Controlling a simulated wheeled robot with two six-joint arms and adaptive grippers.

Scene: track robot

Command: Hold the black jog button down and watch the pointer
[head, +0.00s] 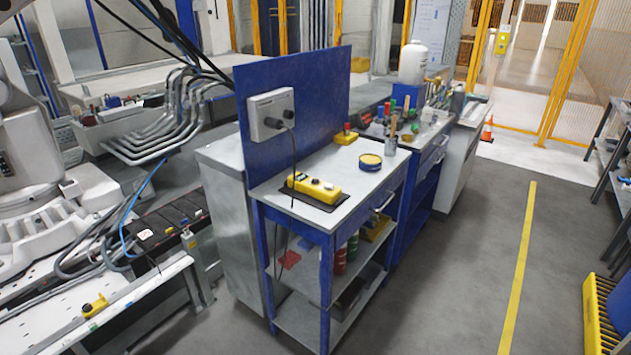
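A yellow control box (325,191) lies on a dark mat (304,196) on the grey top of a blue workbench (338,210). A small dark button (315,183) shows on its top face. A round yellow and dark-blue object (370,162) sits farther back on the same top. It may be a dial, but I cannot make out a pointer on it. A second, smaller yellow box (345,137) with a red top stands at the back of the bench. Neither of my grippers is in view.
A blue panel (325,80) rises behind the bench and carries a grey box (270,114) with a hanging black cable. White machinery (35,150) fills the left. The grey floor (465,260) at right is open.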

